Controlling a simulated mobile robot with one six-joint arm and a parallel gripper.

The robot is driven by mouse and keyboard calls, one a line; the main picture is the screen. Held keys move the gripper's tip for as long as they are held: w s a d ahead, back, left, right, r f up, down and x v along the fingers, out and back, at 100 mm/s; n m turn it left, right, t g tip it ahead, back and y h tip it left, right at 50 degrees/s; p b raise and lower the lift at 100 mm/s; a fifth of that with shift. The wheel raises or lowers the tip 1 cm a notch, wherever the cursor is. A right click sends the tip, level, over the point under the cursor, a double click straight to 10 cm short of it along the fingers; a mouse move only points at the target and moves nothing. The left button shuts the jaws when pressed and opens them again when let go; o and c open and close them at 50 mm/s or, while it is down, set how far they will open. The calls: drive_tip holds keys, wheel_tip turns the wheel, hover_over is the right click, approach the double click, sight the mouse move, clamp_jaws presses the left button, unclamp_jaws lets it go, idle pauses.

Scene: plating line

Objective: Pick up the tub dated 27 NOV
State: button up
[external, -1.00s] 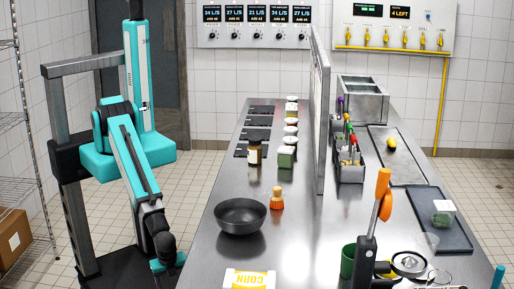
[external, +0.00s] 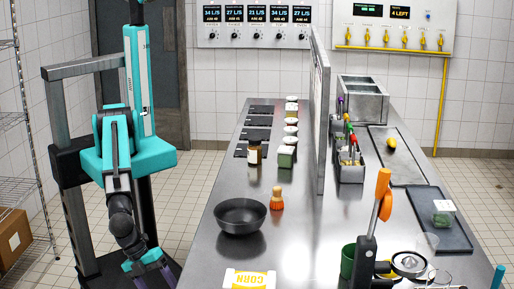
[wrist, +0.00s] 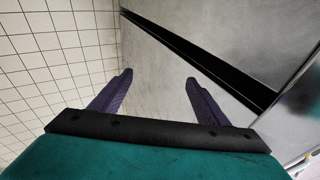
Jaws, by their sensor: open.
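A row of small tubs and jars stands along the counter's far half, left of the upright divider. My gripper (external: 158,274) is low at the counter's left side, well short of the tubs. In the wrist view my gripper (wrist: 157,84) has its two fingers apart with nothing between them.
The steel counter (external: 200,262) has a dark bowl (external: 240,217), an orange-topped bottle (external: 276,198) and a yellow-and-white CORN packet (external: 249,279) in its near part. The upright divider (external: 320,120) stands right of the tubs. A shelf with a cardboard box (external: 14,238) is at far left.

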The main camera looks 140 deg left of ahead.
drive_tip(key=w+d+r+m+t, duration=0.1)
drive_tip(key=w+d+r, duration=0.1)
drive_tip(key=d+r, duration=0.3)
drive_tip(key=w+d+r+m+t+h+b, duration=0.1)
drive_tip(key=w+d+r+t, duration=0.15)
drive_tip(key=r, duration=0.45)
drive_tip(key=w+d+r+m+t, duration=0.1)
drive_tip(key=w+d+r+m, duration=0.1)
drive_tip(key=d+r, duration=0.3)
drive_tip(key=w+a+r+m+y, duration=0.2)
drive_tip(key=a+r, duration=0.4)
drive_tip(key=r, duration=0.4)
drive_tip(key=s+a+r+m+y, duration=0.15)
drive_tip(key=a+y, duration=0.25)
drive_tip(key=a, duration=1.3)
drive_tip(key=n+g+y+b, duration=0.1)
drive_tip(key=n+g+y, duration=0.6)
drive_tip(key=g, duration=1.4)
hover_over(285, 151)
drive_tip(key=shift+d+f+m, duration=0.2)
drive_tip(key=shift+f+m, duration=0.05)
drive_tip(key=shift+f, duration=0.05)
drive_tip(key=shift+w, duration=0.1)
drive_tip(key=shift+f, duration=1.2)
